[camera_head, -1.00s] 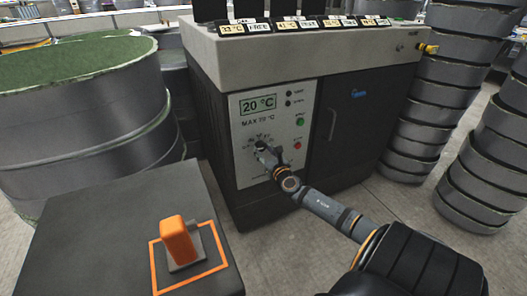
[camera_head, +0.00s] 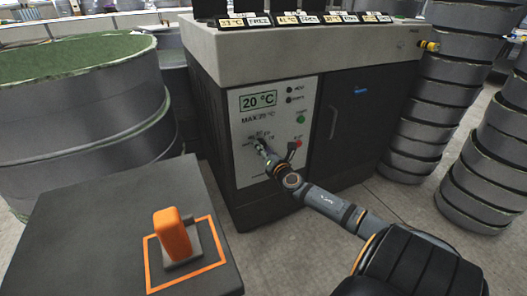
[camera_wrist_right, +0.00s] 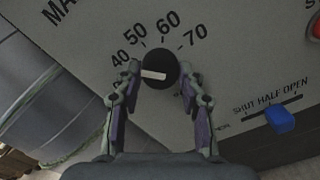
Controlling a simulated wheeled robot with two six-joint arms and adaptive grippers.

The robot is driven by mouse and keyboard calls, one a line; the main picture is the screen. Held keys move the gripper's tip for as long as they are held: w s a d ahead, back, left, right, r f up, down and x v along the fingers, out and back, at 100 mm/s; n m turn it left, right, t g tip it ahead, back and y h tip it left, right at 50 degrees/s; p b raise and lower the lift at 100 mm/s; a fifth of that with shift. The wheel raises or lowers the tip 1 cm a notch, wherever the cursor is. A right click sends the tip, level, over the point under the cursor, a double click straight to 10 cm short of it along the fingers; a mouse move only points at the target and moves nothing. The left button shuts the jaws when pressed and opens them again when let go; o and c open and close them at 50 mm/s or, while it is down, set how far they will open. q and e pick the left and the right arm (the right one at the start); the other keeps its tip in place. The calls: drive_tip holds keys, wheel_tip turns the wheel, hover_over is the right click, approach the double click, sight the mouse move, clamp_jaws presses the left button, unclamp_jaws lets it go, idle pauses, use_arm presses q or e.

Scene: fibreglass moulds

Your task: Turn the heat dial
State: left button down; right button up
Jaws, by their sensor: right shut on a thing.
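The heat dial (camera_wrist_right: 158,70) is a black round knob with a white pointer bar on a light panel. The numbers 40, 50, 60 and 70 curve around it. The bar points to the left, just below the 40; the left finger hides part of the scale there. My right gripper (camera_head: 263,151) reaches the panel, and in the right wrist view its two fingers (camera_wrist_right: 158,88) close on the dial from both sides. The panel display (camera_head: 258,101) reads 20 °C, with MAX text below it. My left gripper is not in view.
A blue slider (camera_wrist_right: 280,119) marked SHUT, HALF, OPEN is right of the dial. A green button (camera_head: 301,119) is above right on the panel. A dark table (camera_head: 85,225) with an orange-handled object (camera_head: 174,235) stands front left. Large round moulds (camera_head: 75,125) stand left.

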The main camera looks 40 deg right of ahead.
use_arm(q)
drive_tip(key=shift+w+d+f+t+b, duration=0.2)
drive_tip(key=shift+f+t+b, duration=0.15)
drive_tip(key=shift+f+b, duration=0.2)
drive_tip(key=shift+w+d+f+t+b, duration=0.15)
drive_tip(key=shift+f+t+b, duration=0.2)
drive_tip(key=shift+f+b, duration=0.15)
use_arm(e)
drive_tip(key=m, duration=0.8)
drive_tip(key=shift+m, duration=0.4)
drive_tip(key=o, duration=1.2)
drive_tip(key=shift+c, duration=0.2)
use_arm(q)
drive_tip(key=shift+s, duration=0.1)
